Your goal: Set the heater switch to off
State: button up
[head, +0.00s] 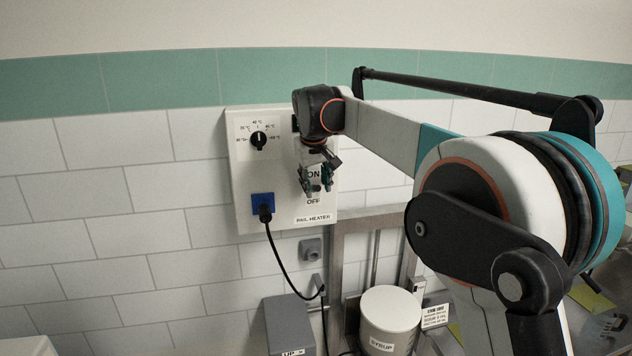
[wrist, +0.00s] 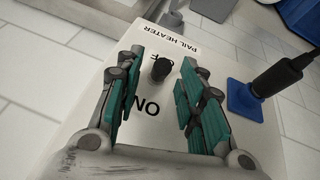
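The pail heater panel (head: 245,180) is a white box on the tiled wall, with ON above OFF on its right side. In the wrist view, the panel (wrist: 70,130) fills the middle. The black heater switch (wrist: 161,68) stands out between the ON and OFF labels, its tip partly covering OFF. Its exact setting is hard to tell. My gripper (head: 316,186) is in front of the labels and hides the switch in the head view. In the wrist view, my gripper (wrist: 162,60) is open, one finger on each side of the switch, with gaps to both.
A temperature dial (head: 258,140) sits at the panel's upper left. A blue socket (head: 262,203) with a black plug and hanging cable is below it. A syrup pail (head: 390,318), a grey box (head: 290,325) and a metal frame (head: 337,270) stand beneath.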

jog(key=shift+f, duration=0.1)
jog(key=shift+c, duration=0.5)
grip_shut()
